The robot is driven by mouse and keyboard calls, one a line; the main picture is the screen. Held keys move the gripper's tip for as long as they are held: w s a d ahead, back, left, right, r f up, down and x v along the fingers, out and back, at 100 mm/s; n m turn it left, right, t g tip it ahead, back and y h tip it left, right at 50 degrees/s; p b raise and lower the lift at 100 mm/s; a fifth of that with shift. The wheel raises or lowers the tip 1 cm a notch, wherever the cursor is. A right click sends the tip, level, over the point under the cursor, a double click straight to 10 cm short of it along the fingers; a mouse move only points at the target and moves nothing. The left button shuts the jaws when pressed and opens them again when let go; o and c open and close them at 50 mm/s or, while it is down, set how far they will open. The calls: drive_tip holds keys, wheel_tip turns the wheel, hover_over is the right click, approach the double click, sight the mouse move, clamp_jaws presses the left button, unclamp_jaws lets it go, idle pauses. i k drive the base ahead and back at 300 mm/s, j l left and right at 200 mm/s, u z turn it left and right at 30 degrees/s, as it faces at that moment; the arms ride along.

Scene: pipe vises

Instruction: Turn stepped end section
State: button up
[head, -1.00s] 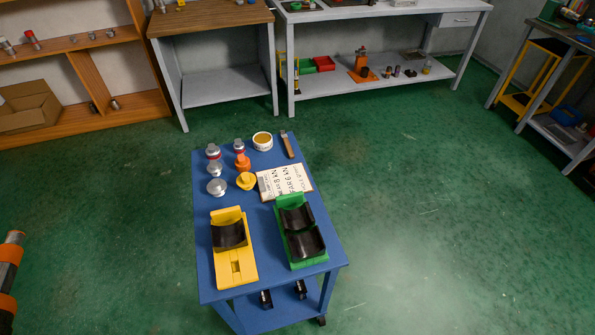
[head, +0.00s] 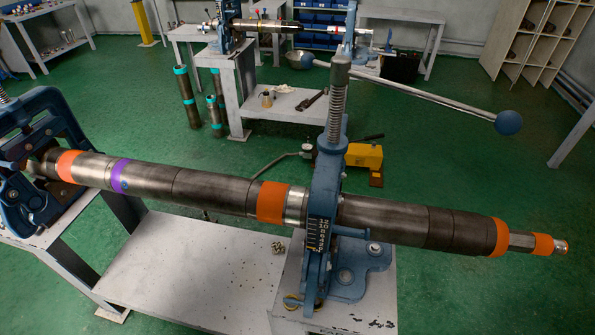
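A long dark steel pipe (head: 212,190) lies nearly level across the head view, tilted down to the right. It passes through a blue pipe vise (head: 325,190) at the centre and another blue vise (head: 40,150) at the left. The pipe has orange bands and one purple band. Its stepped end section (head: 520,240) is at the right end, narrowing past an orange band to a hex-like silver part, a smaller orange band and a small tip. My gripper is not in view.
The centre vise has a long handle with a blue ball (head: 508,123) reaching out to the right above the pipe. A yellow pump (head: 364,156) stands behind the vise. Green floor (head: 470,290) is clear around the stepped end. More vises stand on a bench behind.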

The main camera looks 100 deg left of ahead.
sight(451, 231)
drive_tip(key=u, duration=2.7)
drive_tip(key=l+z, duration=0.35)
drive_tip(key=i+l+z, duration=0.15)
drive_tip(key=l+z, duration=0.25)
drive_tip(key=l, duration=0.15)
drive_tip(key=i+l+z, duration=0.15)
drive_tip(key=l+z, duration=0.2)
drive_tip(key=l, duration=0.1)
